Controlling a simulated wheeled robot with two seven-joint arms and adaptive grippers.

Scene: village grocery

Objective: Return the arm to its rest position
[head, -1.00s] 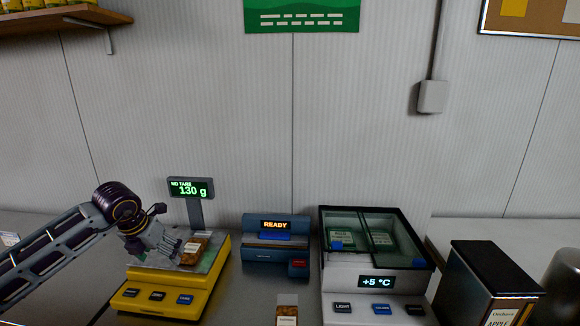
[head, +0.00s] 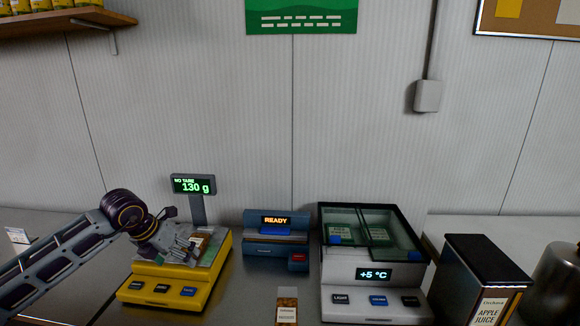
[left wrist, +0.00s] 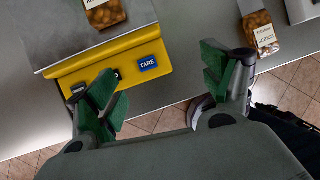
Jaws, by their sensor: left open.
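My left arm reaches in from the left in the head view. Its gripper (head: 184,243) is open above the yellow scale (head: 150,289), in front of a bag of nuts (head: 203,240) on the scale's plate, and partly hides it. In the left wrist view the open fingers (left wrist: 165,92) hold nothing. The bag on the plate (left wrist: 104,12) shows at that view's top edge, apart from the fingers. The scale display (head: 194,186) reads 130 g. My right gripper is not in view.
A second bag of nuts (head: 287,306) lies at the counter's front. A label printer (head: 276,252) reading READY and a glass-topped cooler (head: 374,296) stand right of the scale. An apple juice box (head: 490,280) is farther right. A shelf (head: 60,20) hangs upper left.

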